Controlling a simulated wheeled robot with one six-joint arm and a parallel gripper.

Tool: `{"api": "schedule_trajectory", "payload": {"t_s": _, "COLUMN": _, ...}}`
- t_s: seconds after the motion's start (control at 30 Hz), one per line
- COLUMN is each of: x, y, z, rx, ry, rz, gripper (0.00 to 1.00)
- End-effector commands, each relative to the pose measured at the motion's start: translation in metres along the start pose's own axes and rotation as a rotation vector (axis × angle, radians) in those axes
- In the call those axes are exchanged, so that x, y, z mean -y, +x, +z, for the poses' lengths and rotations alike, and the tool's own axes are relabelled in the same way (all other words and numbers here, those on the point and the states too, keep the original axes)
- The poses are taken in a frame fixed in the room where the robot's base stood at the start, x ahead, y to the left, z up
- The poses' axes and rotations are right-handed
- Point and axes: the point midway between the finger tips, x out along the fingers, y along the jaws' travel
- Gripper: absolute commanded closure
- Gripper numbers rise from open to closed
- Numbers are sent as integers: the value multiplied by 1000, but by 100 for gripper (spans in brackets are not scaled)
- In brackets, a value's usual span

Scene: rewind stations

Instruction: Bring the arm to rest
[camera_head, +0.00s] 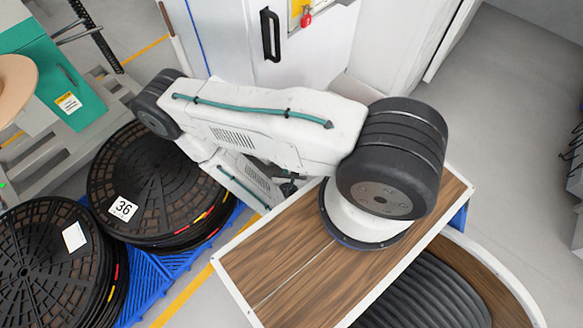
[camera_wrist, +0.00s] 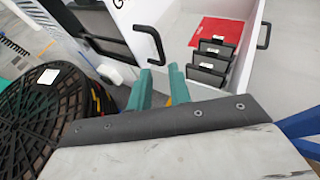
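My white arm (camera_head: 265,125) with black joints is folded above its wood-topped mount in the head view. Its upper link reaches left from the big shoulder joint, and a lower link doubles back beneath it. My gripper (camera_wrist: 160,88) shows in the wrist view as two teal fingers with a gap between them. I see nothing held in the gap. In the head view the gripper is mostly hidden under the arm.
Stacked black reels (camera_head: 150,185), one labelled 36, stand left on a blue pallet (camera_head: 150,275), near the arm's elbow. A white cabinet (camera_head: 300,55) with a black handle stands behind. An open drawer (camera_wrist: 218,70) holds black bins and a red sheet.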

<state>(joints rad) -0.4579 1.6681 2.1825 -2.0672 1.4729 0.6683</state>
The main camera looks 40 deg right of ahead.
Motion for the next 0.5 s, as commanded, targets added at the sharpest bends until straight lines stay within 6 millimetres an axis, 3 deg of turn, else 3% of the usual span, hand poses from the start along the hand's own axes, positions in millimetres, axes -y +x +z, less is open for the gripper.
{"api": "schedule_trajectory", "payload": {"t_s": 0.5, "x": 6, "y": 0, "z": 2, "rx": 10, "ry": -50, "rz": -29, "gripper": 80}}
